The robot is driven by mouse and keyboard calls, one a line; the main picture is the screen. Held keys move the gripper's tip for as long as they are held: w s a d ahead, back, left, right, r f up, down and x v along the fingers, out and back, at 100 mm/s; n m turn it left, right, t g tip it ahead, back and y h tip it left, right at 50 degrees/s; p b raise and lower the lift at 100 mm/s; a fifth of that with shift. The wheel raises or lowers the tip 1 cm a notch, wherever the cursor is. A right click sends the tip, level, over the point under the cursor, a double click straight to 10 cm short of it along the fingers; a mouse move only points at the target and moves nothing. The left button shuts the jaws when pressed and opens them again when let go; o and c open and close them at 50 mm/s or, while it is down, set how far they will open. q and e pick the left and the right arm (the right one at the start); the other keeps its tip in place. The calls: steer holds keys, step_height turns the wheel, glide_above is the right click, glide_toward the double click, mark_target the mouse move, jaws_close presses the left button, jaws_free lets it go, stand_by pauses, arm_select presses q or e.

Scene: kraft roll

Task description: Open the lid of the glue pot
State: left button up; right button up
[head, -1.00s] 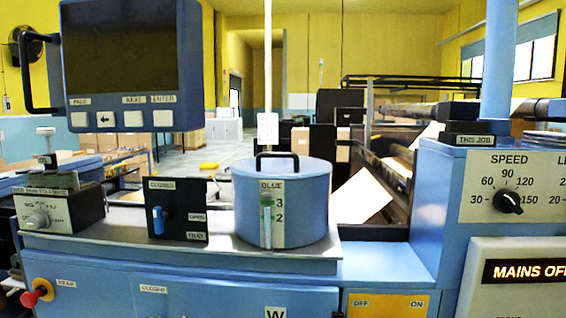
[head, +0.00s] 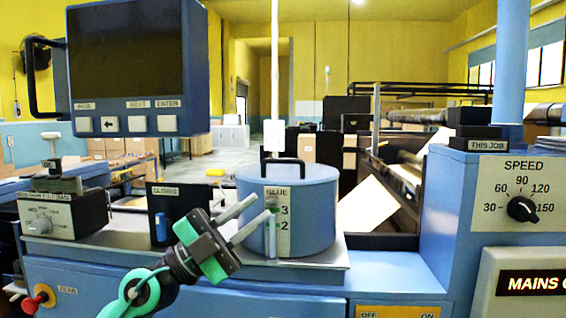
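The glue pot (head: 313,218) is a blue cylinder on a grey metal shelf, with a GLUE label and a level gauge on its front. Its blue lid (head: 316,174) lies flat on top, with a black bar handle (head: 284,162) standing up near the left rim. My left gripper (head: 261,214) is in front of the pot's left side, below the lid. Its two grey fingers are spread apart, with nothing seen between them. Whether a finger touches the pot I cannot tell. My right gripper is out of view.
A black valve panel (head: 168,197) stands left of the pot, partly behind my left gripper. A screen console (head: 133,60) hangs at upper left. A blue cabinet with a speed dial (head: 522,208) stands at right. A thin white pole rises behind the pot.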

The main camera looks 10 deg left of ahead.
arm_select(q)
step_height(320, 180, up, 3)
steer(key=w+m+g+y, duration=0.1)
steer(key=m+g+y, duration=0.1)
steer(key=m+y, duration=0.15)
steer(key=n+t+y, duration=0.4)
steer(key=n+y, duration=0.1)
steer(key=y, duration=0.2)
glide_toward(280, 162)
steer(key=shift+m, duration=0.25)
steer(key=p+x, duration=0.4)
steer(key=x, duration=0.5)
steer(key=shift+w+d+r, duration=0.1)
steer(key=shift+w+d, duration=0.1)
steer(key=shift+w, duration=0.05)
steer(key=shift+w+d, duration=0.4)
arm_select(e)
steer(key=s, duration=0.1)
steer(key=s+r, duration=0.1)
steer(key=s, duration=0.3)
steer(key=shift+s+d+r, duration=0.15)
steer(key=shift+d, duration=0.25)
arm_select(q)
jaws_close()
